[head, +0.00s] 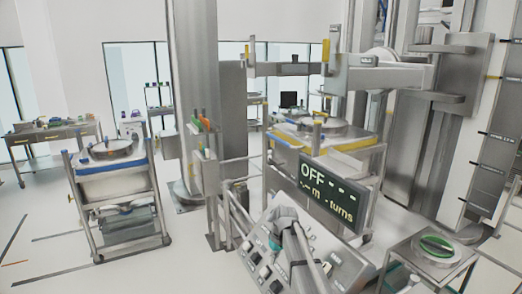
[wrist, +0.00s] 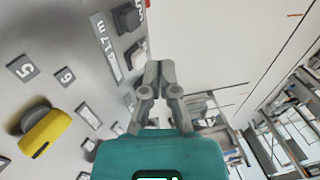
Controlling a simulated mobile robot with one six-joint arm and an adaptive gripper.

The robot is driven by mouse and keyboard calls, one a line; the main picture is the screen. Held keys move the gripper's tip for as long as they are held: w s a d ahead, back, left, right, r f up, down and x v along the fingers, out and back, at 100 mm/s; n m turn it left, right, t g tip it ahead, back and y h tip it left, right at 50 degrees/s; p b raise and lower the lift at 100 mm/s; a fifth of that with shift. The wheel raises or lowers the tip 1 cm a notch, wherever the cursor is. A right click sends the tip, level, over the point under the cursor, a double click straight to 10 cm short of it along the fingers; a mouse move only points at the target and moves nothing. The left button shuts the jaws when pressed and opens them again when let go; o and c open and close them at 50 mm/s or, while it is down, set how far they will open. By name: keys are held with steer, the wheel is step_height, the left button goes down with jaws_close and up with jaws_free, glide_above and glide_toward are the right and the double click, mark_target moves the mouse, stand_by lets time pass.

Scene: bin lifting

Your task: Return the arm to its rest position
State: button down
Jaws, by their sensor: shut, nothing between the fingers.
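In the wrist view my gripper (wrist: 159,68) has its two grey fingertips together, with nothing between them. It is beside the grey control panel (wrist: 60,25), which fills the left of that view. The fingertips cannot be made out clearly there.
A display (head: 328,190) reading "OFF" stands just above the panel. A cart with a white bin (head: 112,184) is at the left, and another bin sits within the lifting frame (head: 340,78). The left floor (head: 40,265) is clear.

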steer(key=s+d+f+m+b, duration=0.1)
steer(key=s+d, duration=0.3)
steer(key=s, duration=0.4)
steer(key=s+d+f+m+h+b, duration=0.1)
steer(key=s+d+f+m+b, duration=0.1)
steer(key=s, duration=0.6)
steer(key=s+d+f+m+h+b, duration=0.1)
steer(key=s+d+f+b, duration=0.3)
steer(key=s, duration=0.4)
steer(key=shift+d+f+m+t, duration=0.3)
steer(key=shift+d+f+m, duration=0.35)
steer(key=shift+d, duration=0.55)
